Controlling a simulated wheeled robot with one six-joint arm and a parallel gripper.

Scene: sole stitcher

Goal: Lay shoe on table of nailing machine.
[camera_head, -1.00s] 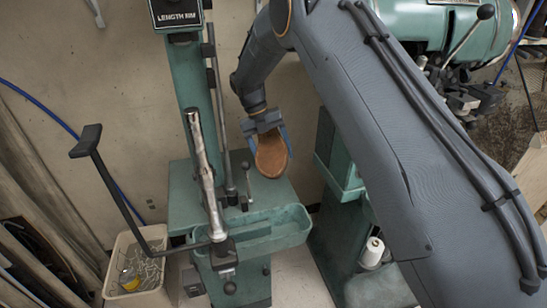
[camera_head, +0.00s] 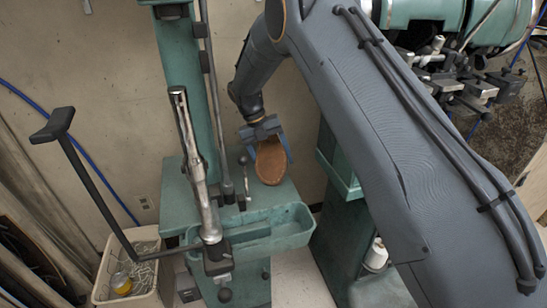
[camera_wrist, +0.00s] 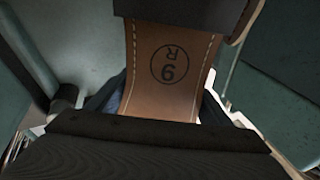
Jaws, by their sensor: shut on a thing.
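A brown shoe (camera_head: 271,163) shows its sole in the head view. My gripper (camera_head: 263,133) is shut on it at its upper end. The shoe's lower end is over the green table of the nailing machine (camera_head: 172,208); I cannot tell whether it touches. In the wrist view the tan sole (camera_wrist: 172,62) carries a circled mark with a 9 and an R and has stitching along its edges. The dark gripper body (camera_wrist: 150,140) covers the lower part of that view, and its fingertips are hidden.
A metal post (camera_head: 200,170) with a black lever (camera_head: 95,185) stands left of the shoe. A green tray (camera_head: 270,235) juts out in front of the table. A bin (camera_head: 128,272) is at the lower left. Another green machine (camera_head: 345,235) stands to the right, partly behind my arm.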

